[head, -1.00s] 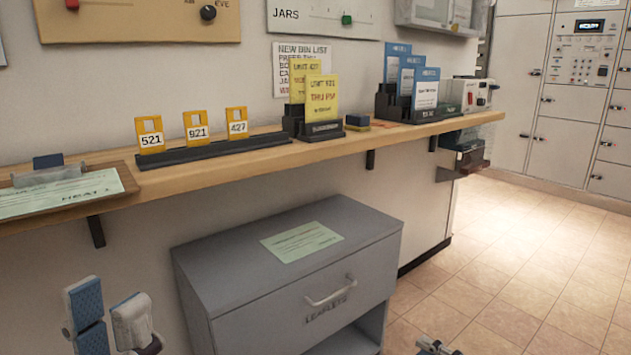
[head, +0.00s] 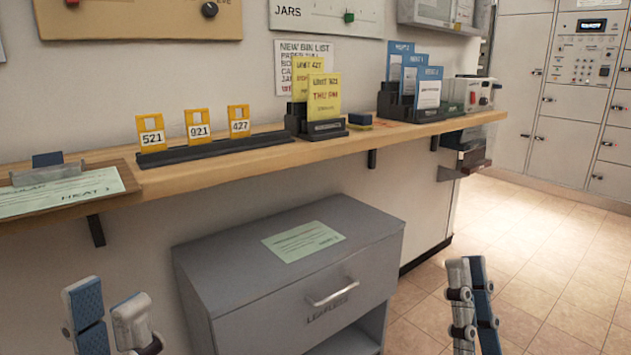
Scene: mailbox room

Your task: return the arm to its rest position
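My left gripper (head: 108,305) is at the lower left, in front of the wall and below the shelf. Its two fingers stand upright and apart, with a blue pad showing and nothing between them. My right gripper (head: 467,268) is upright at the lower right, in front of the tiled floor and to the right of the grey cabinet. Its fingers overlap in this view, with blue pad showing on the right one. I see no object in it, but I cannot tell how far apart its fingers are.
A wooden shelf (head: 225,170) runs along the wall with yellow number tags (head: 199,126), yellow cards (head: 324,96) and blue cards (head: 429,88) in holders. A grey cabinet (head: 195,265) with a drawer stands below, between my grippers. Tiled floor (head: 550,250) is clear at right.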

